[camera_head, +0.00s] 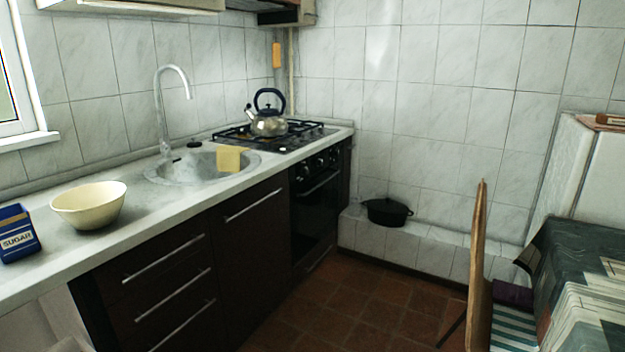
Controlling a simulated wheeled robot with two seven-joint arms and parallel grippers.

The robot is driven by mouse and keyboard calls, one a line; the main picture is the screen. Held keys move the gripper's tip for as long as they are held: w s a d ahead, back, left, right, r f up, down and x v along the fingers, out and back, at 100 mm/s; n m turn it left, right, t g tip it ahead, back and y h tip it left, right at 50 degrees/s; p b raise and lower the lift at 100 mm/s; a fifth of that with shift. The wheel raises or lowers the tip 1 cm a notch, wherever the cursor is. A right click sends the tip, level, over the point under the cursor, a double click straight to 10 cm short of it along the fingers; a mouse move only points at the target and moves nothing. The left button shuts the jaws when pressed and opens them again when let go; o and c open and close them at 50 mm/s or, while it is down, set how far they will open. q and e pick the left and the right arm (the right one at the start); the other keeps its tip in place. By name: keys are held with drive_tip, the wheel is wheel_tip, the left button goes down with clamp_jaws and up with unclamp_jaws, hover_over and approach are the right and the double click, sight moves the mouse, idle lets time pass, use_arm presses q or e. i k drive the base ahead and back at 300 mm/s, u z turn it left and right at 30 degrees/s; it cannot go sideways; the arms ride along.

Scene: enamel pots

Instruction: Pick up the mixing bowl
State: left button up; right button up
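A cream mixing bowl (90,206) stands upright on the pale countertop (150,222) at the left of the head view. It looks empty, though only part of its inside shows. It is close to the blue sugar tin and apart from it. Neither of my grippers shows in this view, and nothing is holding the bowl.
A blue sugar tin (18,236) stands left of the bowl. A sink (195,172) with a tall faucet (161,110) and yellow cloth (231,159) lies right of it. A kettle (268,120) sits on the stove. A chair (478,260) and table (585,245) are at right; the floor between is clear.

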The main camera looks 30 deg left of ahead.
sight(94, 208)
drive_tip(key=u, duration=0.4)
drive_tip(key=i, duration=1.6)
drive_tip(key=u, duration=1)
